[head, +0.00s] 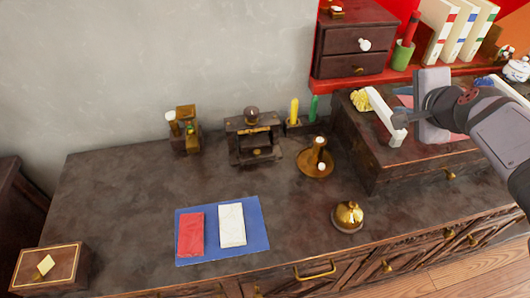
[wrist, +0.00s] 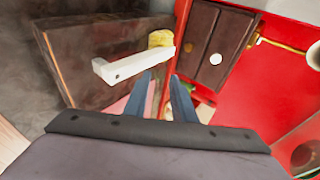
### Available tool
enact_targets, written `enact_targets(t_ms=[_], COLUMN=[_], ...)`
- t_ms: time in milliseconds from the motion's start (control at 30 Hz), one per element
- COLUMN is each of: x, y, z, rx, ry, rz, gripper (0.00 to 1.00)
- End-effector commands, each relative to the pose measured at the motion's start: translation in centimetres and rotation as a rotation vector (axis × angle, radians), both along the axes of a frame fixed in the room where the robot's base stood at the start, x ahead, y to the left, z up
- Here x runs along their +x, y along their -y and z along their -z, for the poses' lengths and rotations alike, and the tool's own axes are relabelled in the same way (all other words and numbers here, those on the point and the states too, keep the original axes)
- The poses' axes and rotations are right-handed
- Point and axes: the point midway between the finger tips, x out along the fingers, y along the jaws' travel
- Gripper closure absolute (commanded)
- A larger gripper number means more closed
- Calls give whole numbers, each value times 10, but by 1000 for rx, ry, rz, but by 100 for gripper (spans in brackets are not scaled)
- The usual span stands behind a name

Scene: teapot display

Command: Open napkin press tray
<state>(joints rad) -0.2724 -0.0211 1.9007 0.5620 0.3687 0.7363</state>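A small dark press-like stand (head: 253,152) with a knob on top and brass details stands at the back of the dark counter. It may be the napkin press; I cannot make out its tray clearly. A red folded napkin (head: 190,234) and a white folded napkin (head: 232,225) lie on a blue mat (head: 255,242) in front of it. My gripper (wrist: 162,98) is at the right, above the raised dark wooden box (head: 365,160). A white bar (head: 384,114) is close by, and shows just beyond the fingers in the wrist view (wrist: 135,64). The two fingers are apart with nothing seen between them.
A brass candle holder (head: 315,163), a brass bell (head: 347,216) and a wooden stand (head: 185,130) are on the counter. A lidded box (head: 48,267) is at front left. A dark drawer unit (head: 352,45) stands on the red shelf.

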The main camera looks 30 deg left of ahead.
Motion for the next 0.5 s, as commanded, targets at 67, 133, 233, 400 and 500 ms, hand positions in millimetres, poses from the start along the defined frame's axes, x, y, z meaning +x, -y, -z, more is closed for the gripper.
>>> enact_targets(t_ms=[67, 133, 233, 400, 500], x=[-7, -16, -33, -79, -112], y=[-33, -60, -100, -172, -209], z=[9, 17, 32, 64, 84], rx=[-75, -160, -294, -567, -737], ry=[5, 15, 40, 115, 180], rz=[-128, -253, -455, -878, -1149], gripper=[76, 76, 76, 76, 76])
